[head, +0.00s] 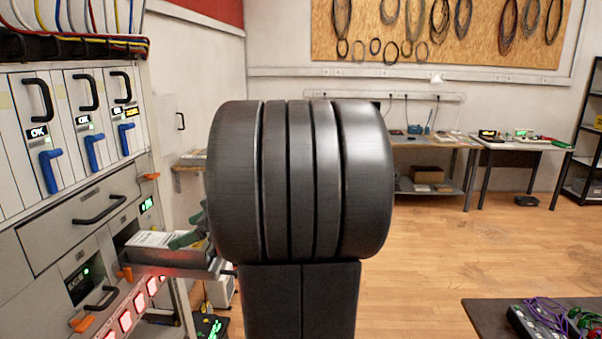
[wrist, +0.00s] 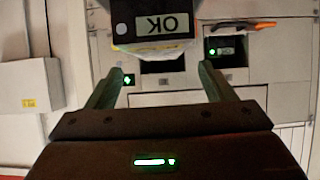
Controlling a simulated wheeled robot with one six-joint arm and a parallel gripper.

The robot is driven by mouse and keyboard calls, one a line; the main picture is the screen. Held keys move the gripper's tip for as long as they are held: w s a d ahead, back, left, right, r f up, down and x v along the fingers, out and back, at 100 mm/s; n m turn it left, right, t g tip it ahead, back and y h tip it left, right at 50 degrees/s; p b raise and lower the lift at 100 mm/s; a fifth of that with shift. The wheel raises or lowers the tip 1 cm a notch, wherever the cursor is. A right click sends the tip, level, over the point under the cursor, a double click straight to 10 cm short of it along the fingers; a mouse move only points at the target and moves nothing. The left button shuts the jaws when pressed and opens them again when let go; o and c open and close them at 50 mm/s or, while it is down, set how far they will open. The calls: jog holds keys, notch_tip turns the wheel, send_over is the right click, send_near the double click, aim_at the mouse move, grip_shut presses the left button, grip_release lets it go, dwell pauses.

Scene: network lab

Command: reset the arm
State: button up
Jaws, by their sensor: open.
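My arm's large dark joint fills the middle of the head view and hides much of what is behind it. My gripper (head: 190,238) shows only in part at its left edge, a green finger next to a pale box (head: 155,240) sticking out of the rack. In the wrist view my gripper (wrist: 163,70) has its two green fingers spread wide, with nothing held between them. Beyond the fingertips a dark-faced unit (wrist: 150,22) with an upside-down OK display is seen. Whether the fingers touch anything cannot be told.
The equipment rack (head: 80,215) stands close on the left, with handles, blue levers and orange latches. A dark table (head: 485,318) with a cabled device is at the lower right. Benches (head: 430,142) line the back wall. The wooden floor (head: 440,245) between is clear.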

aim_at(168, 239)
jog(key=x, duration=0.6)
jog(key=r, duration=0.7)
jog(key=shift+d+r, duration=0.2)
jog(key=shift+d, duration=0.1)
jog(key=s+d+b, duration=0.1)
jog(key=d, duration=1.8)
jog(key=shift+s+d+f, duration=0.15)
jog(key=shift+s+d, duration=0.1)
jog(key=shift+d, duration=0.05)
jog(key=shift+a, duration=0.1)
